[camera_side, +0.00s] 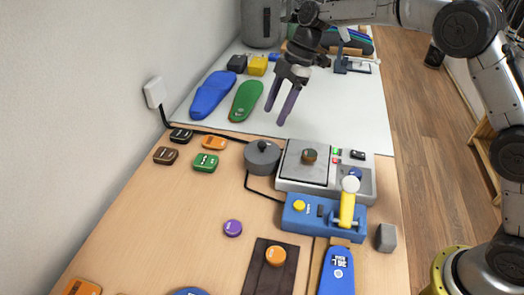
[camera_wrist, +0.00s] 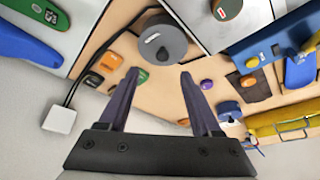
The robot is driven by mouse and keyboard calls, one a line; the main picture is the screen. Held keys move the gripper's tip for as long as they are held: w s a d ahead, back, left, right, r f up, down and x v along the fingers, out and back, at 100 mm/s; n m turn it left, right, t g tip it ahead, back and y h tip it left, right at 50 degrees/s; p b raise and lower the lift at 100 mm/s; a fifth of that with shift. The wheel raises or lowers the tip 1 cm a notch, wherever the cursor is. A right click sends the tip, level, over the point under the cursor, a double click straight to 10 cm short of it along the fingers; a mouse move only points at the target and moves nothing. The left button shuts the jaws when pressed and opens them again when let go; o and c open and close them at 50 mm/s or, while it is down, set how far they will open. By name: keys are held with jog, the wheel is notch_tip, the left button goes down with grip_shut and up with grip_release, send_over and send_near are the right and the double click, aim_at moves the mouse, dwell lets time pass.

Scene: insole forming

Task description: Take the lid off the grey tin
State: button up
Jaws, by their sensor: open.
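The grey tin (camera_side: 262,158) is a low round dark-grey tin with its lid on and a small knob on top. It stands on the wooden table left of the heated plate unit. In the wrist view the tin (camera_wrist: 163,42) lies ahead of my fingertips, a little above the middle of the picture. My gripper (camera_side: 274,117) is open and empty. It is above the white board, behind the tin in the side view and apart from it. My two fingers (camera_wrist: 159,73) also show in the wrist view with nothing between them.
A plate unit (camera_side: 284,184) stands right of the tin, with a blue device (camera_side: 296,215) with a yellow lever in front. A black cable (camera_side: 246,181) runs beside the tin. Small coloured tins (camera_side: 205,162) lie to its left. Blue and green insoles (camera_side: 245,101) lie behind.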

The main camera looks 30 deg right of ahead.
aim_at(262, 143)
jog(key=x, duration=0.3)
jog(key=shift+f, duration=0.15)
jog(key=shift+s+x, duration=0.1)
jog(key=shift+x, duration=1.3)
jog(key=shift+s+x, duration=0.15)
jog(key=shift+x, duration=1.2)
jog(key=shift+a, duration=0.2)
grip_shut()
